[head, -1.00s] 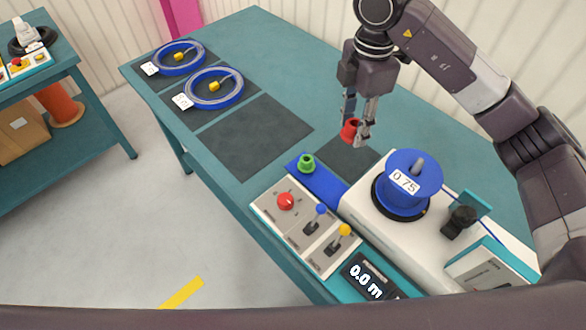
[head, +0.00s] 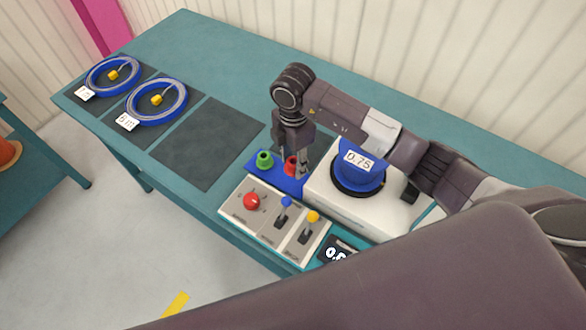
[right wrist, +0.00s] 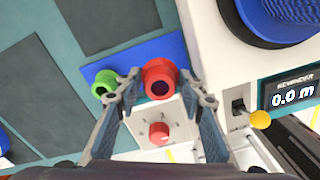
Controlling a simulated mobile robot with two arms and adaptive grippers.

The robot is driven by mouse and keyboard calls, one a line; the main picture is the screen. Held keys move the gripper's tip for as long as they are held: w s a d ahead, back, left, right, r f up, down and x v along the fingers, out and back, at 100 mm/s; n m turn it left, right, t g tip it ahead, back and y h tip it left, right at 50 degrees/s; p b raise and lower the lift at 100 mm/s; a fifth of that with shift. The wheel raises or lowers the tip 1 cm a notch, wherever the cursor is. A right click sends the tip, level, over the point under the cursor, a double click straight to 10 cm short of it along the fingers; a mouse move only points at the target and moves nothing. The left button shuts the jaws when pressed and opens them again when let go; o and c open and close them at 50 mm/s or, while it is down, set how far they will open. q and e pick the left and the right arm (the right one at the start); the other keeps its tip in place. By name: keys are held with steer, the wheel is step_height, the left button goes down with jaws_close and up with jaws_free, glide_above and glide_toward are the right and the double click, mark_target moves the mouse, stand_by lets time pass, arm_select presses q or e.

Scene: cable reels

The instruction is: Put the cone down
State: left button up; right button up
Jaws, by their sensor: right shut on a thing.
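The red cone (head: 290,167) is between the fingers of my right gripper (head: 293,169), which is shut on it. In the right wrist view the cone (right wrist: 158,70) shows its round open end between the fingertips. It is over the blue strip (head: 287,187), at or just above its surface; I cannot tell whether it touches. A green cone (head: 264,160) stands on the same strip, left of the red one and apart from it. My left gripper is not in view.
A control panel (head: 268,226) with a red knob and two levers lies in front of the strip. A white machine with a blue reel (head: 360,175) stands close on the right. Dark mats (head: 208,145) and blue cable coils (head: 158,102) lie to the left.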

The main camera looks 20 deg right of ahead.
step_height(320, 180, down, 5)
steer(key=shift+r+p, duration=0.1)
steer(key=shift+p, duration=0.3)
steer(key=shift+f, duration=0.2)
steer(key=o, duration=0.8)
steer(key=shift+o, duration=0.2)
steer(key=shift+r, duration=0.2)
step_height(320, 180, up, 12)
steer(key=b, duration=0.2)
